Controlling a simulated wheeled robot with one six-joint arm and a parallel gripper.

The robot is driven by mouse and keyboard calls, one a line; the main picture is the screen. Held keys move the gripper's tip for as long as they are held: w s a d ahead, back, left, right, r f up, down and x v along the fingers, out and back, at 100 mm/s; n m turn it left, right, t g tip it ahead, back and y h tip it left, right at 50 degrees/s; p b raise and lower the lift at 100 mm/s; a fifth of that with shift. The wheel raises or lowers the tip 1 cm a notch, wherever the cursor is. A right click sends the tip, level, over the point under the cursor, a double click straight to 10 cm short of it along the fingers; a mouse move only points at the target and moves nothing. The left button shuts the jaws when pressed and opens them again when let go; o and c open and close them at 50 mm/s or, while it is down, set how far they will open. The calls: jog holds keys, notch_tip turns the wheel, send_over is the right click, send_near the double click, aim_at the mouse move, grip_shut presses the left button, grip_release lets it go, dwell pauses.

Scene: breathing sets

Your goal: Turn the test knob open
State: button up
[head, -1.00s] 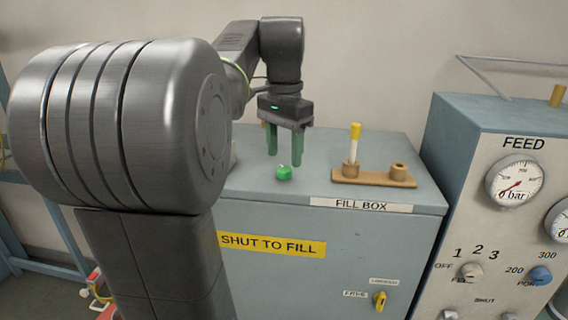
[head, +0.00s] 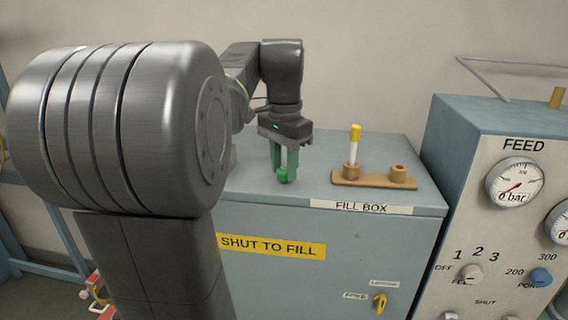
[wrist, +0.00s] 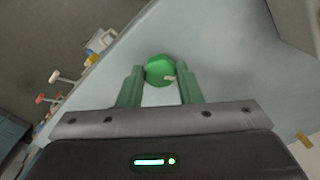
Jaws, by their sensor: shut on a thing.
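The green knob (head: 282,175) stands on the blue-grey top of the fill box, near its front edge. My gripper (head: 284,172) points straight down at it, with green fingers shut on the knob. In the wrist view the round knob (wrist: 160,70) sits between the fingertips, with a small pale mark on its right side. The knob's base is hidden from view.
A wooden holder (head: 374,181) with a yellow-capped white tube (head: 353,146) stands right of the knob. The fill box front (head: 300,270) carries a yellow lever (head: 380,303). A gauge panel (head: 500,200) stands at the right.

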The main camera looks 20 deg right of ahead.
aim_at(284, 170)
jog(key=shift+r, duration=0.1)
jog(key=n+p, duration=0.3)
jog(key=n, duration=0.1)
jog(key=shift+r, duration=0.1)
jog(key=n+p, duration=0.2)
jog(key=n, duration=0.3)
jog(key=shift+n, duration=0.3)
dwell(0.4)
jog(key=o, duration=1)
jog(key=shift+c, duration=0.2)
notch_tip(284, 170, up, 14)
jog(key=shift+f, duration=0.25)
